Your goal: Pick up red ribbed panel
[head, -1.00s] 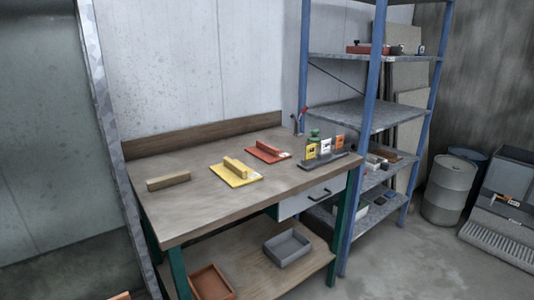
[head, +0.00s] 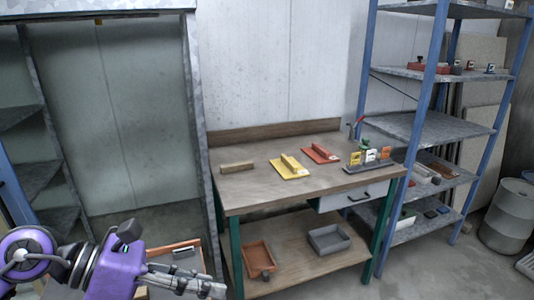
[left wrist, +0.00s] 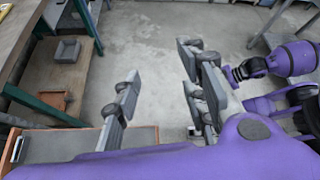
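The red panel (head: 321,154), with a raised bar along its top, lies flat at the back of the workbench top (head: 240,193). A yellow panel (head: 290,167) of similar shape lies in front and to the left of it. My left gripper (head: 212,287) is low at the bottom left in the head view, left of the bench and well apart from the panel. In the left wrist view its fingers (left wrist: 160,72) are spread with nothing between them. The red panel is not visible there.
A wooden block (head: 237,167) and a dark rack (head: 368,165) with small coloured items share the bench top. An orange-brown tray (head: 259,252) and a grey tray (head: 329,238) sit on the lower shelf. A blue-post rack (head: 427,100) stands right. Open floor (left wrist: 155,35) lies beside the bench.

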